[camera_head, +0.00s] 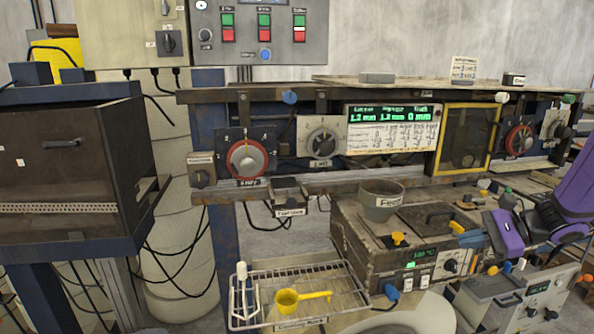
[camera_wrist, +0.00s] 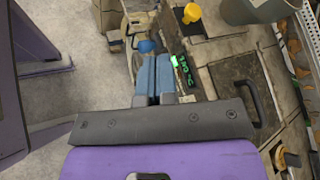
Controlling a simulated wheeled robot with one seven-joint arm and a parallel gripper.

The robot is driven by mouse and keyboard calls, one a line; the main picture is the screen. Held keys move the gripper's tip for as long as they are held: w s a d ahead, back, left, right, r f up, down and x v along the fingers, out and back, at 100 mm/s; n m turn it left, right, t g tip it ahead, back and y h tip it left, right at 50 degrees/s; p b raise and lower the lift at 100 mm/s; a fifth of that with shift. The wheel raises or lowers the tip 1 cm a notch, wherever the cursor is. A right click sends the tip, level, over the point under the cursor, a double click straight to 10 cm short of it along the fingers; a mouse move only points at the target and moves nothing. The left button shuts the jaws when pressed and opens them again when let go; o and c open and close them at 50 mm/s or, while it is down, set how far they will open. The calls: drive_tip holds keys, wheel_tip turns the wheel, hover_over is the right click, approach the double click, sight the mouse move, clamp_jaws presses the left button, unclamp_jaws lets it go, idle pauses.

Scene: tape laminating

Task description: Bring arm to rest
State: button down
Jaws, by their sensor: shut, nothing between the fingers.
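My purple arm reaches in from the right side of the head view. My gripper (camera_head: 471,238) is low over the right part of the worn box-shaped heater unit, with its blue fingers pointing left. In the wrist view my gripper (camera_wrist: 155,62) has its two blue fingers side by side, shut and empty. The unit's green display (camera_wrist: 183,70) lies just beyond and to the right of the fingertips. I cannot tell whether the fingers touch the unit.
A grey pot (camera_head: 381,200) stands on the heater unit (camera_head: 360,238). The laminating machine (camera_head: 390,130) spans behind. A second control box (camera_head: 520,300) stands at lower right, close under my arm.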

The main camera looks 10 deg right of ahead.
drive_tip(key=s+a+r+n+g+h, duration=0.5)
drive_tip(key=s+a+r+n, duration=0.4)
drive_tip(key=a, duration=0.2)
drive_tip(key=s+a+r+n+t+h, duration=0.2)
drive_tip(key=s+r+n+t+h, duration=0.2)
drive_tip(key=s, duration=0.6)
drive_tip(key=shift+s+r+n+t+h, duration=0.4)
drive_tip(key=shift+r+n+h, duration=0.9)
drive_tip(key=shift+r+n, duration=0.6)
drive_tip(key=shift+a, duration=0.1)
